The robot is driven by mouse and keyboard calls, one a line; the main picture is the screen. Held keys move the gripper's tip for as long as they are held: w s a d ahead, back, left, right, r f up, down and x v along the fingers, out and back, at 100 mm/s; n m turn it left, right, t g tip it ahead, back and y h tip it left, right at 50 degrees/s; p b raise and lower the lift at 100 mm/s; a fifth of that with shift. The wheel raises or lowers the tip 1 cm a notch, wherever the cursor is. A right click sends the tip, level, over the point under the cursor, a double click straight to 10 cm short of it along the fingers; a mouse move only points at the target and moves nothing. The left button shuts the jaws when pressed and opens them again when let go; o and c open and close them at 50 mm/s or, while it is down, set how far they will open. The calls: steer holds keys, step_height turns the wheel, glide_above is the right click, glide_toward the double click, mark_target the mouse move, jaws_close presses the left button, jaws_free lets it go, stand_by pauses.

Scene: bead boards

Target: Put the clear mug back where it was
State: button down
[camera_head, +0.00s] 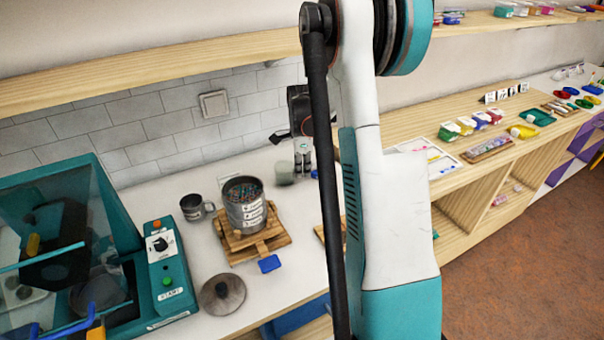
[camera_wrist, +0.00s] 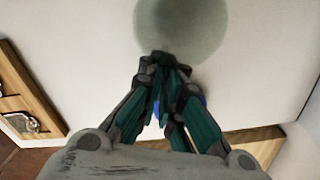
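The clear mug (camera_head: 284,173) is a greenish, see-through cup on the white counter, right of the steel pot in the head view. In the wrist view the mug (camera_wrist: 181,22) shows as a round, pale green shape at the top edge, partly cut off. My gripper (camera_wrist: 166,62) has its fingertips together, just at the lower edge of that shape. In the head view my gripper (camera_head: 281,137) is above the mug, partly hidden by my arm. I see nothing held between the fingers.
A steel pot (camera_head: 246,215) of beads stands on a wooden board (camera_head: 236,251). A grey mug (camera_head: 193,207) is left of it, a round lid (camera_head: 222,294) in front. Small bottles (camera_head: 302,160) stand close to the clear mug. A teal machine (camera_head: 165,270) fills the left.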

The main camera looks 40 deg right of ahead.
steer(key=shift+w+f, duration=0.2)
steer(key=shift+f, duration=0.3)
steer(key=shift+r, duration=0.15)
steer(key=c, duration=2.1)
jaws_free()
steer(key=shift+o, duration=0.2)
step_height(320, 180, up, 12)
steer(key=p, duration=0.3)
